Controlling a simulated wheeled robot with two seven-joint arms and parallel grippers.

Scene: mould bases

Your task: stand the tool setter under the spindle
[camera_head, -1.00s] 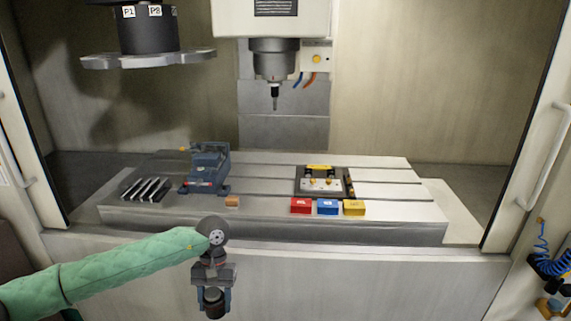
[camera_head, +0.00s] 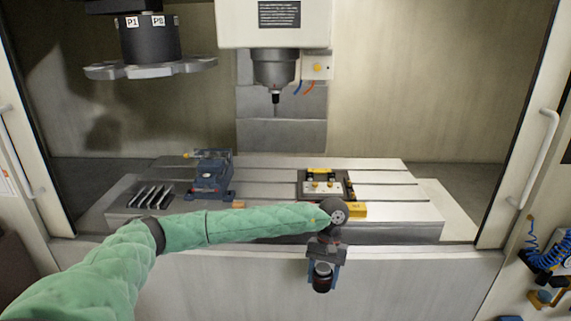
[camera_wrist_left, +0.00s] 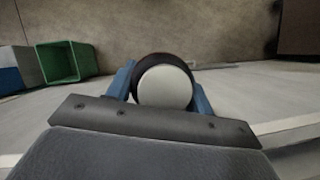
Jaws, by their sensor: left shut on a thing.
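My left gripper (camera_head: 322,268) is shut on the tool setter (camera_head: 322,277), a short dark cylinder, and holds it in front of the machine's front wall, below table height. In the left wrist view the tool setter (camera_wrist_left: 164,87) shows a round pale top with a dark rim between the two blue fingers. The spindle (camera_head: 275,70) hangs above the middle of the machine table (camera_head: 270,185), with a thin tool (camera_head: 276,101) pointing down. My right gripper is not in view.
A blue vise (camera_head: 213,175) stands on the table's left side beside several dark slanted plates (camera_head: 151,196). A fixture plate (camera_head: 322,186) and a yellow block (camera_head: 355,210) sit at the right. The tool carousel (camera_head: 150,68) hangs upper left. Bins (camera_wrist_left: 68,62) stand on the floor.

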